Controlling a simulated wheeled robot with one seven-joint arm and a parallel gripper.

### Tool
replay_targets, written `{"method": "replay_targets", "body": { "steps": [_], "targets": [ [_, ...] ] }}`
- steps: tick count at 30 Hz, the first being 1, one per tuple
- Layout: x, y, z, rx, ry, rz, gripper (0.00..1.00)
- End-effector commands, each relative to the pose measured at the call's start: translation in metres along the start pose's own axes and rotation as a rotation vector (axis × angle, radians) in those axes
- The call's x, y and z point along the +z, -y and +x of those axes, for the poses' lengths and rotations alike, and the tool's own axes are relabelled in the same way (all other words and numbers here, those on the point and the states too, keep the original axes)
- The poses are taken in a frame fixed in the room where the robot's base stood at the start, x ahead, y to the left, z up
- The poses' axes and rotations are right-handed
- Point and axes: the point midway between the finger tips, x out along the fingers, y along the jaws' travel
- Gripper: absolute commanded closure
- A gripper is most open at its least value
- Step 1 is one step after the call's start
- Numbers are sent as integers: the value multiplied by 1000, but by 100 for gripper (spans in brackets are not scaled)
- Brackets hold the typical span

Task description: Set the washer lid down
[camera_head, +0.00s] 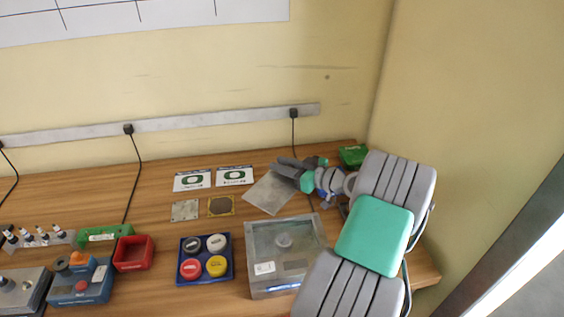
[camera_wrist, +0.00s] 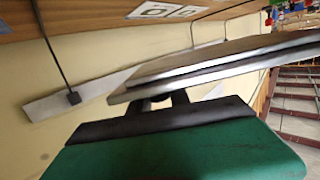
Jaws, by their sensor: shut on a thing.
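The washer lid is a thin grey plate (camera_head: 268,192), behind the open washer in the head view. It fills the upper right of the wrist view (camera_wrist: 225,62), seen edge-on. My gripper (camera_head: 284,170) is shut on the lid's edge; its dark fingers (camera_wrist: 158,103) meet the plate in the wrist view. I cannot tell whether the lid touches the table or hangs just above it. The washer (camera_head: 254,284) is a grey metal tub, open on top, with a round piece (camera_head: 284,240) inside.
A green box (camera_head: 353,155) stands at the back right corner. Two cards (camera_head: 192,180), two small plates (camera_head: 185,211) and a blue tray (camera_head: 207,282) with coloured round caps lie left of the lid. A red bin (camera_head: 134,254) is farther left. A cable (camera_head: 294,135) hangs behind.

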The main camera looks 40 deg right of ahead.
Motion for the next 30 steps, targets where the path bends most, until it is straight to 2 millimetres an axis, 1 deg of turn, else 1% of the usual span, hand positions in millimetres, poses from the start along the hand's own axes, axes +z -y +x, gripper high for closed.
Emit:
{"method": "replay_targets", "body": {
  "steps": [5,22,25,26,30],
  "targets": [
    [0,0,0,0,-1,-2,100],
    [13,0,2,0,-1,-2,100],
    [12,0,2,0,-1,-2,100],
    [12,0,2,0,0,-2,75],
    [12,0,2,0,0,-1,64]
  ]
}}
